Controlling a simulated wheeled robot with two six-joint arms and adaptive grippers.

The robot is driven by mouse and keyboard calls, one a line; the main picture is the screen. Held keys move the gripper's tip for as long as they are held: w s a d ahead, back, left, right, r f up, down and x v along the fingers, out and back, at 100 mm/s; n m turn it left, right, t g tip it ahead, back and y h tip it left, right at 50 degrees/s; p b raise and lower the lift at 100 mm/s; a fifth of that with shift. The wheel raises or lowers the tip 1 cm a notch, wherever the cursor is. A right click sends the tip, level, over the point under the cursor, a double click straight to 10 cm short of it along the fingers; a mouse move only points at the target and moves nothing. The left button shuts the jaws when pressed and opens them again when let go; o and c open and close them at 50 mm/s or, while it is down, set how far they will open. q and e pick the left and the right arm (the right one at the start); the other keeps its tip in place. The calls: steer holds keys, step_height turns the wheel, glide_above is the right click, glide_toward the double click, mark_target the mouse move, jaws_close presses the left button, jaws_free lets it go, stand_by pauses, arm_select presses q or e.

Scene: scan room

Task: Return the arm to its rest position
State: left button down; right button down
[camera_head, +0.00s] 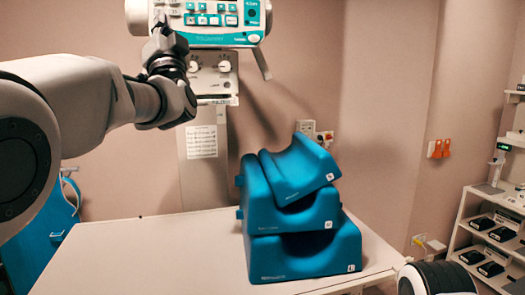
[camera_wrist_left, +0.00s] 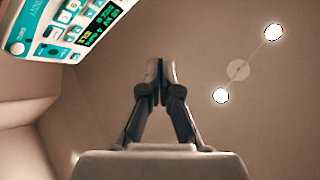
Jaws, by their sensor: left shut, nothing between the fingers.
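My left arm (camera_head: 75,100) reaches in from the left in the head view. My left gripper (camera_head: 162,30) points upward in front of the left part of the teal and white control panel (camera_head: 212,40). The gripper also shows in the left wrist view (camera_wrist_left: 160,72), where its fingers are together with nothing between them. There the panel (camera_wrist_left: 60,28) is at the upper left, apart from the fingertips in the picture. My right gripper is not in view.
A white table (camera_head: 150,250) bears a stack of blue foam cushions (camera_head: 300,210). Shelves (camera_head: 460,235) with dark devices stand at the right. The ceiling light (camera_wrist_left: 238,71) shows in the left wrist view.

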arm_select(q)
steer(key=w+a+f+m+g+h+b, duration=0.15)
steer(key=w+f, duration=0.25)
steer(key=f, duration=0.7)
steer(key=w+a+f+m+g+h, duration=0.1)
steer(key=w+a+f+g, duration=0.15)
steer(key=f, duration=0.95)
steer(key=w+a+f+m+g+h, duration=0.1)
steer(key=w+f, duration=0.4)
steer(key=f, duration=0.6)
steer(key=s+a+f+g+h+b, duration=0.1)
steer(key=s+f+g, duration=0.2)
steer(key=f, duration=1.2)
steer(key=s+a+f+g+h, duration=0.2)
steer(key=s+f, duration=0.1)
steer(key=f, duration=1.2)
steer(key=s+f+g+h, duration=0.1)
steer(key=s+f+g, duration=0.6)
steer(key=s+f, duration=1.45)
steer(key=s+d+f+n+g+h, duration=0.1)
steer(key=s+f+n+g, duration=0.2)
steer(key=s, duration=1)
steer(key=s+d+f+n+g+h+b, duration=0.1)
steer(key=s+d+f+n+g+h, duration=0.1)
steer(key=s, duration=1.2)
steer(key=f+n+g, duration=0.1)
steer(key=n+g, duration=0.1)
steer(key=g, duration=0.1)
steer(key=shift+s, duration=0.3)
